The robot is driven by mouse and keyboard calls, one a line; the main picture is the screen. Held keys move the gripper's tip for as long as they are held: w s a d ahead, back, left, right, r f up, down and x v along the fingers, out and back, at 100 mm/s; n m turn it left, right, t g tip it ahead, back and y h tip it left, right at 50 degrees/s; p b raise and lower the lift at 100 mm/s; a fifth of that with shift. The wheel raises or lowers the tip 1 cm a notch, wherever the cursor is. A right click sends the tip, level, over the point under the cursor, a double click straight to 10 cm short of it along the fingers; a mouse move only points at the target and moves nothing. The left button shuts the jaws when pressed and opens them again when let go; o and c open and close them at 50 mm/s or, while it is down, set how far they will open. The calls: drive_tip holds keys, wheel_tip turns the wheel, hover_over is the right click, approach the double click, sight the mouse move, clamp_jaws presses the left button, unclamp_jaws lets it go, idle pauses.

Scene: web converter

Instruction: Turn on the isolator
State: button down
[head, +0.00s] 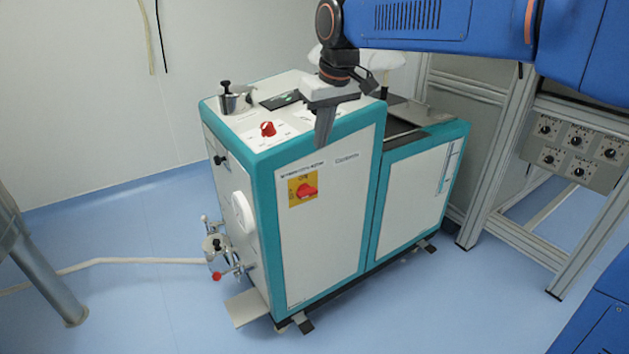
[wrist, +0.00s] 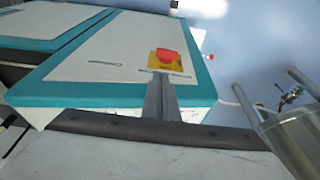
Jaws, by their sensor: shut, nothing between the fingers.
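The isolator is a red rotary handle (head: 307,190) on a yellow plate (head: 293,198), on the upper front panel of a white and teal machine (head: 335,220). In the wrist view the red handle (wrist: 166,57) and yellow plate (wrist: 153,65) show just beyond my fingertips. My gripper (head: 324,142) is shut and empty. In the head view it hangs in front of the machine's top edge, above and to the right of the handle. No contact with the handle can be made out.
A red knob (head: 268,128) and a metal pot (head: 235,98) are on the machine's top. Valves (head: 217,245) and a hose stick out on its left side. A metal frame with a knob panel (head: 577,146) stands at right. The blue floor in front is clear.

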drive_tip(key=shift+f, duration=0.15)
hover_over(313, 189)
drive_tip(key=f, duration=0.8)
drive_tip(key=s+f, duration=0.1)
drive_tip(key=f, duration=0.3)
drive_tip(key=shift+d, duration=0.25)
drive_tip(key=shift+f, duration=0.65)
